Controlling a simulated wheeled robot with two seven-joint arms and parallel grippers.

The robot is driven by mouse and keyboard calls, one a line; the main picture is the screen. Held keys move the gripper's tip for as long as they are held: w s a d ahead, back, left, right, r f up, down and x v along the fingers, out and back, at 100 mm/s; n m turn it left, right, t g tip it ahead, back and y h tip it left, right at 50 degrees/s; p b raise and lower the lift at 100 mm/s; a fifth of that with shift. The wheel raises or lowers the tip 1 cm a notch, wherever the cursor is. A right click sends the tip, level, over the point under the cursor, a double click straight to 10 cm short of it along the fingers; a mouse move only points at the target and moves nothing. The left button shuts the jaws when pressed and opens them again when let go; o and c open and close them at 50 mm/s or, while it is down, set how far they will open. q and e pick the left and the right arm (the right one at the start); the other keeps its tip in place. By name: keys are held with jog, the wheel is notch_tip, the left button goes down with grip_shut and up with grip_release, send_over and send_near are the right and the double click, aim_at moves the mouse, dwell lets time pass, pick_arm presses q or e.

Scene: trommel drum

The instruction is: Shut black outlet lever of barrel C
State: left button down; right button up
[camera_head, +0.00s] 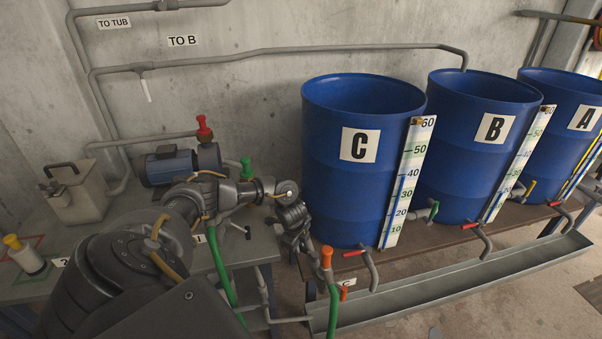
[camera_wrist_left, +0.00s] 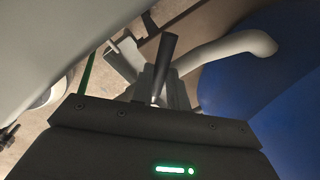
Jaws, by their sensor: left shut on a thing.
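Barrel C (camera_head: 330,190) is a blue drum with a white C label, at the middle of the head view. Its blue side (camera_wrist_left: 290,115) fills the right of the left wrist view. My left gripper (camera_head: 305,240) is at the barrel's lower left side. It is shut on what looks like the black outlet lever (camera_wrist_left: 165,60), a dark bar at the outlet fitting in the left wrist view. The gripper hides the lever in the head view, and the lever's exact angle is hard to tell. My right gripper is not in view.
A grey curved pipe (camera_wrist_left: 230,50) runs close beside the gripper. An orange-topped valve (camera_head: 327,258) with a green hose and a red lever (camera_head: 354,253) are close to its right. Barrels B (camera_head: 470,150) and A (camera_head: 570,130) stand further right. A metal trough (camera_head: 450,285) runs in front.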

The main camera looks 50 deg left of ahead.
pick_arm(q)
jog(key=shift+s+d+n+g+y+p, duration=0.25)
jog(key=shift+s+d+n+p, duration=0.35)
jog(key=shift+n+p, duration=1.15)
jog(key=shift+s+d+n+g+y+p, duration=0.2)
jog(key=shift+s+d+n+p, duration=0.35)
jog(key=shift+n+p, duration=1.2)
jog(key=shift+s+d+n+g+y+p, duration=0.2)
jog(key=shift+s+d+n+p, duration=0.45)
jog(key=shift+p, duration=1.95)
jog(key=shift+a+n, duration=0.15)
jog(key=shift+n, duration=0.2)
jog(key=c, duration=1.4)
grip_release()
jog(key=shift+o, duration=0.2)
